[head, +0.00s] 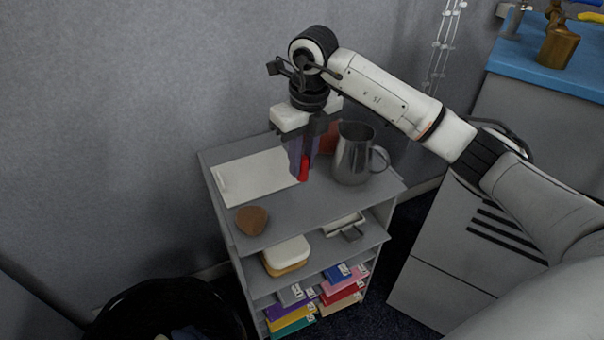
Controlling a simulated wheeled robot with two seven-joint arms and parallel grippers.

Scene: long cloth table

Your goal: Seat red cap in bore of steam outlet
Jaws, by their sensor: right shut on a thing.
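My right gripper (302,160) comes in from the right and points down over the top of a grey shelf unit. It is shut on a small red piece, the red cap (303,172), which shows at the fingertips just above or at the shelf top; I cannot tell whether it touches. I cannot make out a steam outlet with a bore for certain. A brass-coloured fitting (558,47) stands on the blue-topped bench at the upper right, its opening too small to tell. My left gripper is not in view.
A metal pitcher (353,155) stands close to the right of my gripper, with a red thing (330,138) partly hidden behind. A white board (250,177) and a brown lump (251,220) lie on the grey shelf unit (310,205). The blue bench top (545,72) is at upper right.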

